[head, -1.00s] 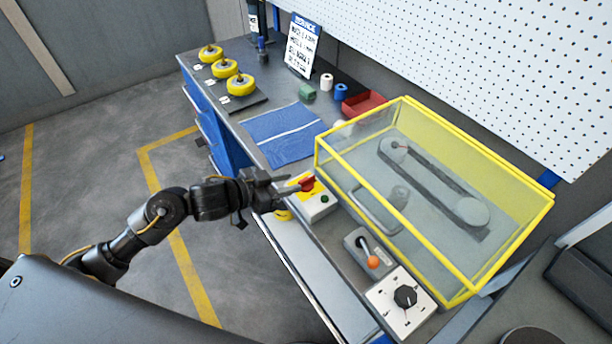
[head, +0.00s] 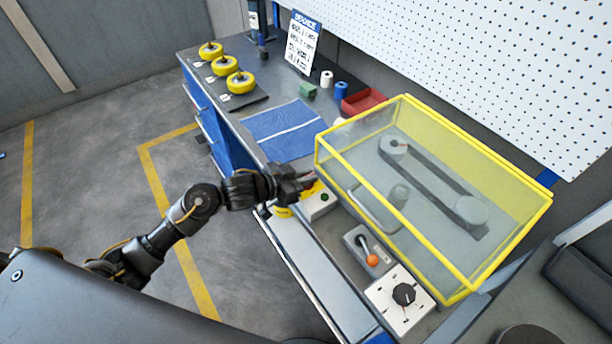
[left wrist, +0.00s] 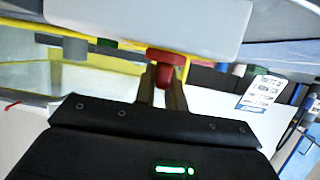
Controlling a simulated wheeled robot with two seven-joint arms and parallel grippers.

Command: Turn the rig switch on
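The rig switch is a red knob on a yellow plate on a light grey box (head: 319,206) at the bench's front edge. A green button (head: 325,197) sits beside it. In the head view my left gripper (head: 308,187) is at the switch and hides most of the red knob. In the left wrist view the red knob (left wrist: 165,58) shows just beyond the fingertips, with its grip between the two fingers (left wrist: 163,92), which look closed on it. The switch's exact angle is hidden. My right gripper is not in view.
A yellow-framed clear guard (head: 465,290) covers a belt rig right of the switch. A lever with an orange knob (head: 372,260) and a black dial (head: 404,294) lie nearer.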

